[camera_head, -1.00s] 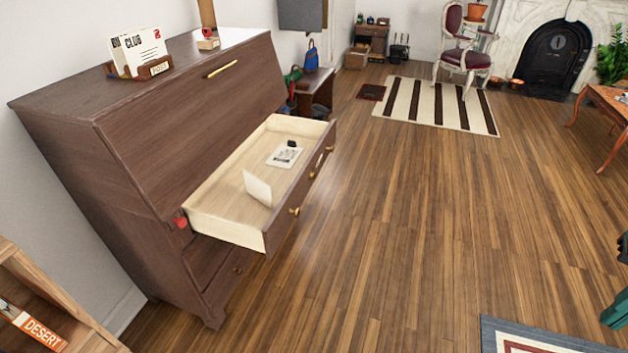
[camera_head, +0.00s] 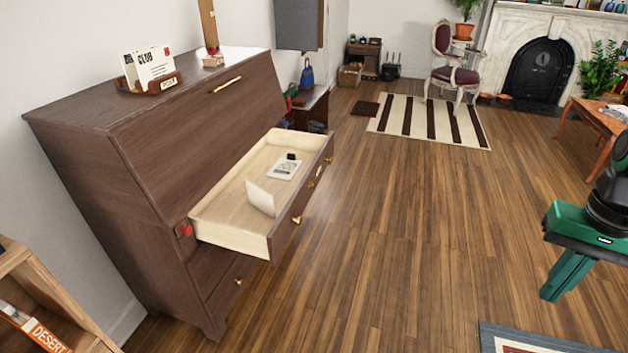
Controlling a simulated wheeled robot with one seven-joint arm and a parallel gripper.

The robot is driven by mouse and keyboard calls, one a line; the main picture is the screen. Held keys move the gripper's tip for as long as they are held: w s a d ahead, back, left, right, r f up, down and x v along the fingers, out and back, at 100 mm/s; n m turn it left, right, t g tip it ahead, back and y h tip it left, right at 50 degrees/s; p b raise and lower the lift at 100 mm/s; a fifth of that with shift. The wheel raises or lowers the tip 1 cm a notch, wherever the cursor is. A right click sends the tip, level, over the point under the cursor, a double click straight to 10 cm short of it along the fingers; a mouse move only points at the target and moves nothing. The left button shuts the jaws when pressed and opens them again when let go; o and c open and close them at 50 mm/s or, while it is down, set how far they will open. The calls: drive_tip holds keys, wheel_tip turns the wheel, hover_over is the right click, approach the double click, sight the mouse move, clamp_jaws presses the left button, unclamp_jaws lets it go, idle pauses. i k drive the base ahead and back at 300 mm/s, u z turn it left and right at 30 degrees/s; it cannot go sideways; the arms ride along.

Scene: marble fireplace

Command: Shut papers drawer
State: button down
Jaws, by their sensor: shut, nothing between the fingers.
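The papers drawer (camera_head: 231,234) is pulled out of the dark wooden desk (camera_head: 122,152), below its slanted front. It has pale wooden sides and a dark front with brass knobs. A folded white card (camera_head: 261,198) stands inside, and a printed sheet (camera_head: 281,171) lies farther back with a small black object (camera_head: 291,156) at its edge. My gripper (camera_head: 553,291), green below a black wrist, is at the right edge of the view. It is shut and empty, over the floor, well apart from the drawer front.
A lower drawer with a brass knob (camera_head: 239,281) is shut. A letter holder (camera_head: 160,85) stands on the desk top. An open wooden shelf (camera_head: 50,292) is at the lower left. The wooden floor between desk and gripper is clear; a rug (camera_head: 525,343) lies at the bottom right.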

sight(225, 217)
drive_tip(key=u, duration=0.05)
drive_tip(key=i, duration=1)
drive_tip(key=z, duration=0.05)
